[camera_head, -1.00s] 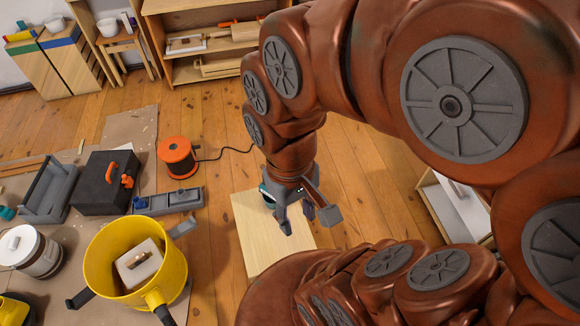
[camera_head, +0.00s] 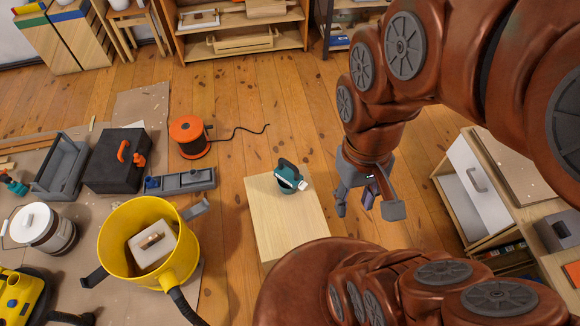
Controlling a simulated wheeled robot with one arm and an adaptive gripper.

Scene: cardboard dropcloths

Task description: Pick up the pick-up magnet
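A teal object with a dark arched handle and a small white part (camera_head: 290,177) sits on a pale wooden board or low table top (camera_head: 275,222). I cannot tell for certain whether it is the pick-up magnet; no other thing is clearly one. My gripper (camera_head: 367,207) points down to the right of the board, apart from the teal object. Its grey fingers are spread. A small dark purple shape shows between them, which looks like part of the gripper, and I see nothing held.
A yellow bucket (camera_head: 120,232) holding a pale block, a black toolbox (camera_head: 113,160), a grey tray (camera_head: 180,181) and an orange cable reel (camera_head: 190,137) stand at the left. A drawer cabinet (camera_head: 470,190) is at the right. Wooden floor between is clear.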

